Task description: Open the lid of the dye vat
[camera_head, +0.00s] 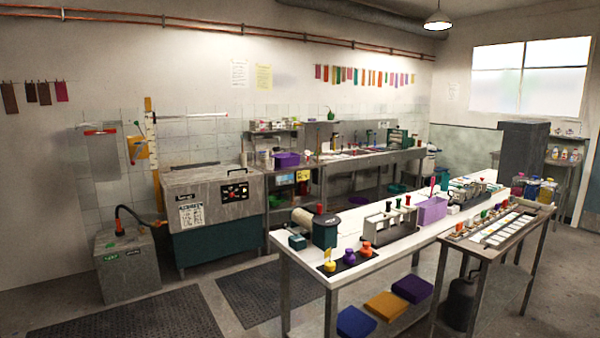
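A large boxy vat (190,225) with a grey metal upper body and a dark teal base stands against the back wall, left of the middle; I take it to be the dye vat. Its grey top (200,177) looks flat and closed, and no opening into it shows. Its front carries a dark control panel (235,191) with small coloured knobs and a white label sheet (191,214). My gripper and arm are not in view.
A grey box with a hose (127,265) stands left of the vat. Dark floor mats (140,318) lie in front. A long white table (350,243) with bottles and a spool fills the right, a narrow cart (480,245) beside it. A sink bench (370,157) runs behind.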

